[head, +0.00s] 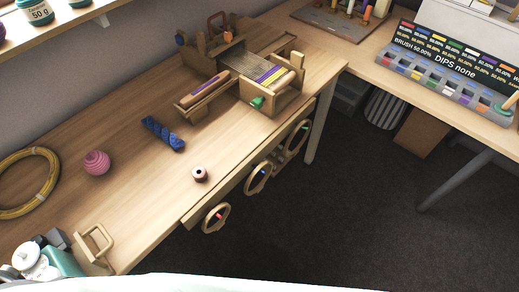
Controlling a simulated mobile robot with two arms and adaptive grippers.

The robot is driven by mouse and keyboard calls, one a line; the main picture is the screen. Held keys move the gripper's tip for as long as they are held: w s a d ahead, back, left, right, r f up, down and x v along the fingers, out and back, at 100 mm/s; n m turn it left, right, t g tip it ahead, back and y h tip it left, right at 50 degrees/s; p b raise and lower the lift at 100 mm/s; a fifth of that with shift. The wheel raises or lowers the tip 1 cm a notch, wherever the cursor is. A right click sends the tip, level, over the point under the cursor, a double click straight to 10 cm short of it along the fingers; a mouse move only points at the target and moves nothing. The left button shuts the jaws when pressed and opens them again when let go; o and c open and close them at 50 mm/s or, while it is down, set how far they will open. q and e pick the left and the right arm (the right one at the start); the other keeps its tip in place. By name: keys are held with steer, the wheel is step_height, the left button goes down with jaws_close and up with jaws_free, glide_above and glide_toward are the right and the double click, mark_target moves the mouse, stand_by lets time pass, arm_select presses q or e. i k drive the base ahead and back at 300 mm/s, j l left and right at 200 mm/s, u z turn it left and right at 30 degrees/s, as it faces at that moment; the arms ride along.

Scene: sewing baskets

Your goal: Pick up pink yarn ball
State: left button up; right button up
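The pink yarn ball (96,162) sits on the left part of the wooden table (140,205). It is round with wound strands and nothing covers it. A yellow coil (50,190) lies to its left and a twisted blue skein (162,133) to its right, both apart from it. I cannot make out either of my grippers in the head view.
A wooden loom (245,75) is at the back right. A wooden handled piece (93,247) and a white, grey and teal cluster (45,260) are at lower left. Bare tabletop surrounds the ball.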

mark_target(96, 163)
steer(key=u, duration=1.6)
